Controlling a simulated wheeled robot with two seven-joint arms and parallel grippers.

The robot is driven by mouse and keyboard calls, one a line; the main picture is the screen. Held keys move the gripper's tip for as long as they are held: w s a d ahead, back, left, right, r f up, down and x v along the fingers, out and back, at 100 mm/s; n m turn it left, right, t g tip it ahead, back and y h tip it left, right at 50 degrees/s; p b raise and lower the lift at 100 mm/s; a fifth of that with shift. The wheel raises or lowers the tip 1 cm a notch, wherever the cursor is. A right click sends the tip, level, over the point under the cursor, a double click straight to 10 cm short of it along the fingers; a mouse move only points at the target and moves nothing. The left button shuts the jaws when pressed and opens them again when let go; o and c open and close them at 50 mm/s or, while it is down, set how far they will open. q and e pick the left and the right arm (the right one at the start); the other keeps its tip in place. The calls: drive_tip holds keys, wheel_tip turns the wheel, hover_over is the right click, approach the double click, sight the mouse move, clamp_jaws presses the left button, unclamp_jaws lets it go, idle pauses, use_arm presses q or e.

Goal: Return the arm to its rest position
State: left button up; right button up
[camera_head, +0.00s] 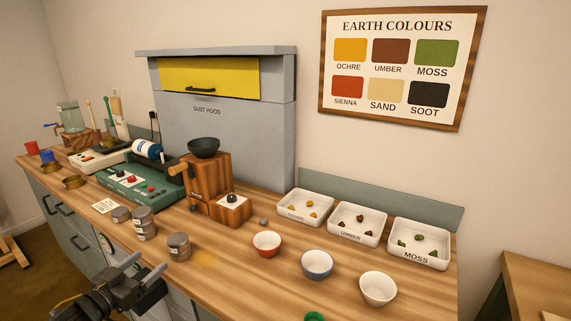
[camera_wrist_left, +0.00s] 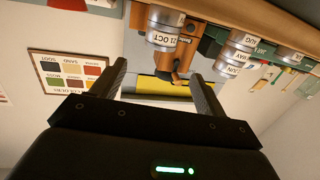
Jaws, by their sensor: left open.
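My left gripper (camera_head: 146,267) is in the lower left of the head view, in front of the table's front edge. Its jaws are open with nothing between them. In the left wrist view the two fingers (camera_wrist_left: 157,75) stand apart, and the picture is upside down. Jars show beyond the fingers there, one labelled 21 OCT (camera_wrist_left: 163,32). My right gripper is not in view.
On the wooden table (camera_head: 225,275) near the gripper stand a jar (camera_head: 179,247) and stacked jars (camera_head: 144,225). A red bowl (camera_head: 267,244), a blue bowl (camera_head: 317,264) and a white bowl (camera_head: 378,289) stand to the right. A wooden mill (camera_head: 210,180) stands behind.

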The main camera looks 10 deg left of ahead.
use_arm(q)
drive_tip(key=s+d+f+n+g+y, duration=0.1)
drive_tip(key=s+d+f+g+y, duration=0.15)
drive_tip(key=s+d+f, duration=0.4)
drive_tip(key=s+d+f+n+g+y, duration=0.1)
drive_tip(key=s+d+f+g, duration=0.25)
drive_tip(key=f, duration=0.55)
drive_tip(key=s+d+f+m+g+h, duration=0.1)
drive_tip(key=s+d+f+g, duration=0.25)
drive_tip(key=s+d, duration=0.25)
drive_tip(key=s+d+f+m+g+h, duration=0.1)
drive_tip(key=s+d+f+g, duration=0.1)
drive_tip(key=s+d+g, duration=0.35)
drive_tip(key=s+d+f, duration=0.1)
drive_tip(key=s+f, duration=0.1)
drive_tip(key=f, duration=1.2)
drive_tip(key=s+f, duration=0.3)
drive_tip(key=f, duration=1.1)
drive_tip(key=s+a+f+m+g, duration=0.1)
drive_tip(key=s+a+f, duration=0.1)
drive_tip(key=s+f, duration=1.1)
drive_tip(key=shift+s+a+f+y, duration=0.2)
drive_tip(key=shift+s+a+y, duration=0.2)
drive_tip(key=shift+s, duration=0.5)
